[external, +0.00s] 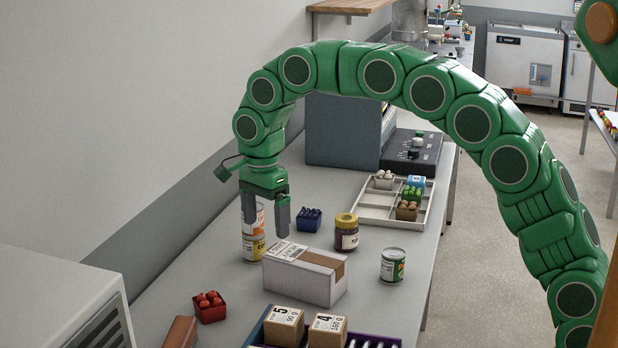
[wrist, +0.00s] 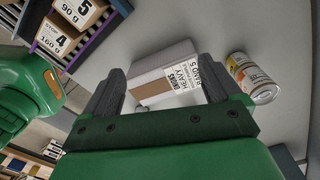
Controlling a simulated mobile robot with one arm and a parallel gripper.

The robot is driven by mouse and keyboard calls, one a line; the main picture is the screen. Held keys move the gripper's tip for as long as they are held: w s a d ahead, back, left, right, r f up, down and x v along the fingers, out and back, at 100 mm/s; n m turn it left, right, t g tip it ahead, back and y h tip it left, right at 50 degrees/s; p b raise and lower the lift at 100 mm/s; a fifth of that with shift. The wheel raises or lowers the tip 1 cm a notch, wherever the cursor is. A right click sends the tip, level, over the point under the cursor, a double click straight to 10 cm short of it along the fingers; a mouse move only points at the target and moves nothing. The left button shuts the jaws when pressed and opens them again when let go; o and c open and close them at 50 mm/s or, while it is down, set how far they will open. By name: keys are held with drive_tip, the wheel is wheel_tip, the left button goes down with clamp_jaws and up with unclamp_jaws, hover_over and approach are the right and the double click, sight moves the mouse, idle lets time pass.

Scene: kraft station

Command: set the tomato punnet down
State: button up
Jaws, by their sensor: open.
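The tomato punnet (external: 209,307), a small dark red basket of red tomatoes, stands upright on the grey counter at the lower left of the external view. It is apart from my gripper and I cannot make it out in the wrist view. My gripper (external: 264,222) is open and empty, pointing down, to the right of and beyond the punnet. In the wrist view my gripper's fingers (wrist: 165,90) are spread, with the white and brown box (wrist: 160,72) showing between and beyond them.
The labelled box (external: 305,277), stacked cans (external: 254,247), a jar (external: 346,233) and a green can (external: 392,265) stand near my gripper. A blue punnet (external: 309,220) and a divided tray (external: 373,212) lie farther back. A crate with small cartons (external: 284,326) is at the front.

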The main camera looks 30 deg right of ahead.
drive_tip(key=s+d+r+n, duration=0.35)
drive_tip(key=s+d, duration=0.55)
drive_tip(key=d, duration=0.3)
drive_tip(key=s+d+r+n, duration=0.2)
drive_tip(key=s+d+n, duration=0.2)
drive_tip(key=s+d, duration=0.65)
drive_tip(key=s+d+f+n, duration=0.2)
drive_tip(key=s+d, duration=0.4)
drive_tip(key=s, duration=0.4)
drive_tip(key=s+d+f+n+g, duration=0.1)
drive_tip(key=s+d+f+n, duration=0.2)
drive_tip(key=s, duration=0.7)
drive_tip(key=d+n, duration=0.2)
drive_tip(key=d, duration=0.2)
drive_tip(key=shift+f, duration=0.2)
